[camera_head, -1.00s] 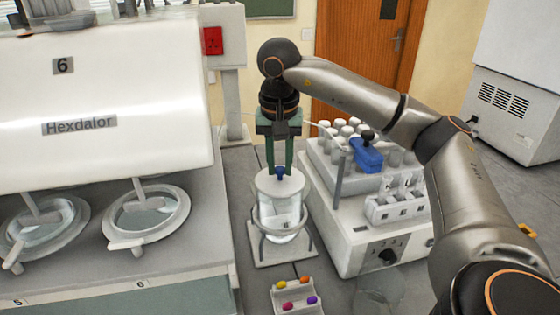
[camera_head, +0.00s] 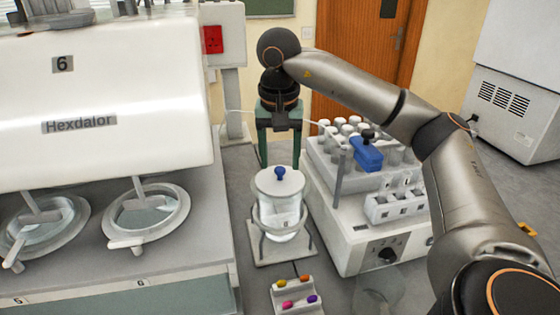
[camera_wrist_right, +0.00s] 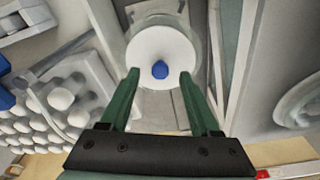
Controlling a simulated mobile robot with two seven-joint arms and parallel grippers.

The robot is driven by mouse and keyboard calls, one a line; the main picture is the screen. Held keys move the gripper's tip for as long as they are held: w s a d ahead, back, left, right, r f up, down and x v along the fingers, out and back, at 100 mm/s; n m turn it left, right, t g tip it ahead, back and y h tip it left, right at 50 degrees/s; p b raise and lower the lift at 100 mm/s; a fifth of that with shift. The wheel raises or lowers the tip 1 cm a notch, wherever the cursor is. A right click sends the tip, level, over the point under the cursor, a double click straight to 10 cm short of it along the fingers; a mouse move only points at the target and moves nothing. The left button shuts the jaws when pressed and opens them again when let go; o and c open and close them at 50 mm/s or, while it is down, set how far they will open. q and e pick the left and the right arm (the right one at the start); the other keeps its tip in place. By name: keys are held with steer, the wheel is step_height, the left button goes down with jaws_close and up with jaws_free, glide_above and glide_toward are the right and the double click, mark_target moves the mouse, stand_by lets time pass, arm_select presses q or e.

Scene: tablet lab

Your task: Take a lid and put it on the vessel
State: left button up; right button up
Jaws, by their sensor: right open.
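A white round lid (camera_head: 279,182) with a blue knob (camera_head: 280,173) sits on top of the clear glass vessel (camera_head: 281,219). The vessel stands upright in a metal stand (camera_head: 284,250) on the bench. My right gripper (camera_head: 280,165) is open and empty, with its green fingers behind and above the lid in the head view. In the right wrist view the lid (camera_wrist_right: 162,50) and its knob (camera_wrist_right: 160,69) lie beyond the spread fingertips (camera_wrist_right: 160,74), apart from them. My left gripper is not in view.
A white device with capped tubes and a blue item (camera_head: 367,153) stands right of the vessel. A large white machine labelled Hexdalor (camera_head: 100,105) is on the left. A small holder with coloured pieces (camera_head: 297,293) lies in front of the stand.

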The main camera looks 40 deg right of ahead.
step_height(320, 180, up, 11)
steer(key=s+a+p, duration=0.1)
steer(key=p, duration=0.4)
stand_by(0.4)
